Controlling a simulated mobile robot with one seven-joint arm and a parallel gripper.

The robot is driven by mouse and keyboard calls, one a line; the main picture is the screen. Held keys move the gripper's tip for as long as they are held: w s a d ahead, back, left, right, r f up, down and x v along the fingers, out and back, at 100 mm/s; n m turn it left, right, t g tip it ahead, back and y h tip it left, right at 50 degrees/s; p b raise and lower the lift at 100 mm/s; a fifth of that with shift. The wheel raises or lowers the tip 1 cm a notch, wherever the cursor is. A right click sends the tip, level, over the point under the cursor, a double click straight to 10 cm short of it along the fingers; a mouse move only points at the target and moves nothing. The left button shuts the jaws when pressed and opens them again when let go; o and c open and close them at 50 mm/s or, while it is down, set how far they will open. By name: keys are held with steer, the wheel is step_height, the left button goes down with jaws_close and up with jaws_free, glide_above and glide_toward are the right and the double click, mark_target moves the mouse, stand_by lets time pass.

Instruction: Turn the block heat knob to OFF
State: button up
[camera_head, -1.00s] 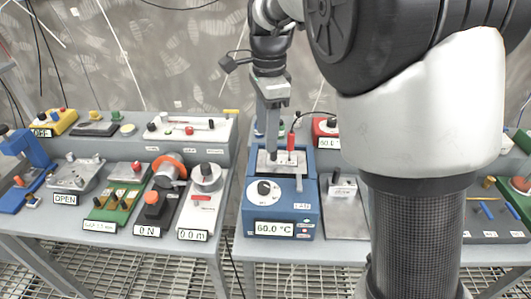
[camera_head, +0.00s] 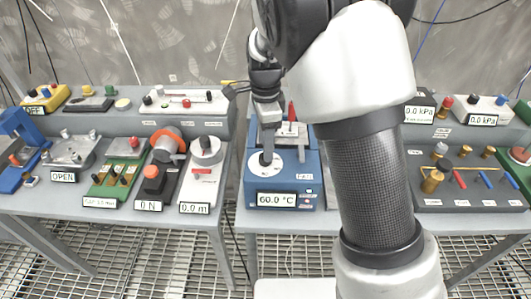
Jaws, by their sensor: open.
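The block heater is a blue box (camera_head: 311,178) on the right-hand bench, with a display (camera_head: 276,199) reading 60.0 °C. Its front carries a white round dial (camera_head: 252,165) with a dark knob at the centre. My gripper (camera_head: 266,158) points down over the dial, its dark fingertips at the knob. The jaws are open, and the fingers mostly hide the knob, so its pointer setting and whether they touch it cannot be told. A red-handled probe (camera_head: 291,112) stands at the heater's top.
My arm hides the bench just right of the heater. The left bench holds several devices, including a 0.0 m unit (camera_head: 206,172) near the gap between benches.

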steer(key=shift+f, duration=2)
steer(key=c, duration=1)
steer(key=shift+c, duration=0.2)
